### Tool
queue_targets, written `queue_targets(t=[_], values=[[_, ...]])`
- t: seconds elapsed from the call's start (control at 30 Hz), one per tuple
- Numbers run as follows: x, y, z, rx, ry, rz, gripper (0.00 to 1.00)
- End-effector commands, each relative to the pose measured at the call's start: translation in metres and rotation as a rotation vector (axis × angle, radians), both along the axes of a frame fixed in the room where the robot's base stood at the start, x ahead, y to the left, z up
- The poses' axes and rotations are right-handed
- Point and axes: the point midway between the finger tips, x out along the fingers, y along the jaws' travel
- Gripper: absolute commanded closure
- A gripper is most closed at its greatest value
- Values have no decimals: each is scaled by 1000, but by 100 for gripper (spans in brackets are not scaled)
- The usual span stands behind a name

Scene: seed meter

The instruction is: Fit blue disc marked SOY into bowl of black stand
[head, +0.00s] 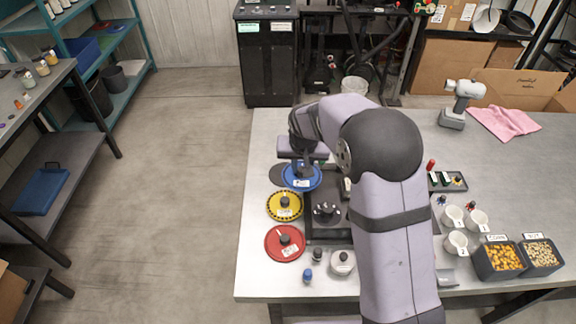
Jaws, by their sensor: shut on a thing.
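The blue disc (314,184) with a white label is at the left part of the table, its label too small to read. My gripper (303,168) is over its middle and shut on it, seen from behind and above. A dark grey round shape (278,174) shows partly beneath the disc's left side. The black stand (318,235) is just right of and below the disc in the picture, with a dark knobbed part (326,210) on it. My arm hides the stand's right side, and I cannot make out its bowl clearly. The disc's height above the table is hard to tell.
A yellow disc (273,206) and a red disc (273,244) lie left of the stand. Small knobs and a blue-capped bottle (308,276) are at the front. White cups (455,242) and bins of corn (505,258) and other seed (541,255) stand right of my arm.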

Motion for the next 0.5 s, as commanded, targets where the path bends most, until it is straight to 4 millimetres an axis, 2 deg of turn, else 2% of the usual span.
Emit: queue_targets(t=[0.03,0.27,0.4,0.5], values=[[-7,-12,10,0,-4,-2,100],[-47,-56,39,0,-5,12,100],[-52,-104,49,-1,4,20,100],[-57,-131,55,0,5,32,100]])
